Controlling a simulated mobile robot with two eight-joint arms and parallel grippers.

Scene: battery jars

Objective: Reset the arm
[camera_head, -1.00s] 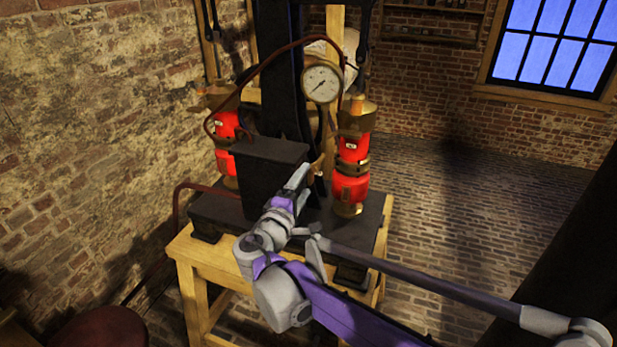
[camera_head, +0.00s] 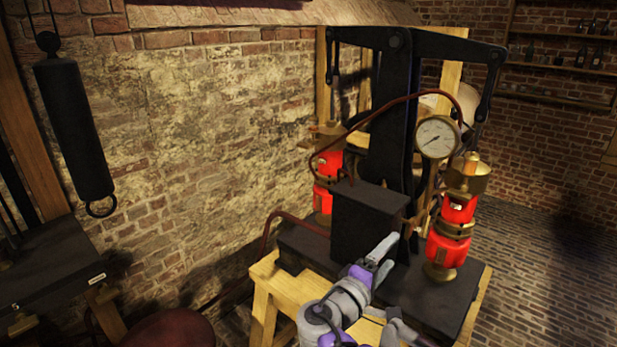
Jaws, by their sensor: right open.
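My right gripper (camera_head: 382,252) reaches up from the bottom in the head view. Its grey fingers are in front of the black box on the machine's base and hold nothing that I can see. Whether they touch the box I cannot tell. One red battery jar (camera_head: 450,228) with brass fittings stands upright to the right of the gripper. Another red jar (camera_head: 325,180) stands behind the black box (camera_head: 365,225), to its left, and is partly hidden. My left gripper is not in view.
A black machine frame (camera_head: 392,120) with a round gauge (camera_head: 437,137) stands on a wooden table (camera_head: 262,300) by the brick wall. A black cylinder (camera_head: 75,130) hangs at the left above a dark bench (camera_head: 50,265). Open brick floor lies at the right.

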